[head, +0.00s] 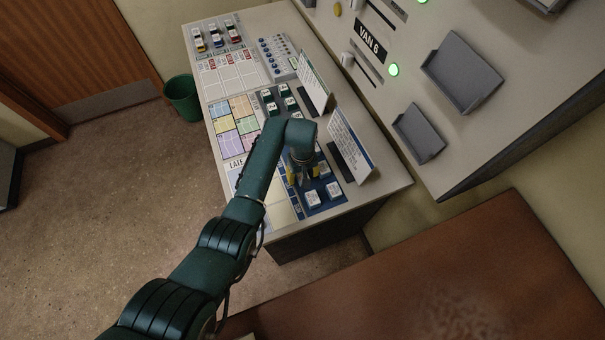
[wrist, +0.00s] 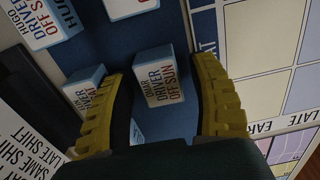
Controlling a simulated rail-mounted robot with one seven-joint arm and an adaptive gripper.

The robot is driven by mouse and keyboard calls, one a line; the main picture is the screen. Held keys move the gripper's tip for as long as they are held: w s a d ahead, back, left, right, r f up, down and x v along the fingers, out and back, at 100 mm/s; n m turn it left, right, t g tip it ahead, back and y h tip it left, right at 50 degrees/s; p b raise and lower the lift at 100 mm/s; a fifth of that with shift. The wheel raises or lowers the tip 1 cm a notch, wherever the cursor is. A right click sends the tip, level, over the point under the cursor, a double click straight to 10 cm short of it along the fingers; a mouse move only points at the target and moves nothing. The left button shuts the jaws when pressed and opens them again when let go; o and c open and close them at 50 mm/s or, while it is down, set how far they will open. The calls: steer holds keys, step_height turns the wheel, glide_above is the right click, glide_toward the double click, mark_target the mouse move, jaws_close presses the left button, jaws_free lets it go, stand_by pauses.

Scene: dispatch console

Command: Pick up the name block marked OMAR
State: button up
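The name block that reads as OMAR (wrist: 165,82), white-topped with "DRIVER OFF SUN" and pale blue sides, sits on the dark blue board (wrist: 178,33). In the wrist view it lies between the two yellow fingers of my gripper (wrist: 160,72), which are open.
Another name block (wrist: 80,90) is close beside the left finger, partly covered. White blocks (head: 312,197) show on the board. An upright notice card (head: 349,148) stands right of my gripper. A printed grid (wrist: 270,35) lies to the right.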

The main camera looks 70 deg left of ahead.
steer(key=c, duration=0.9)
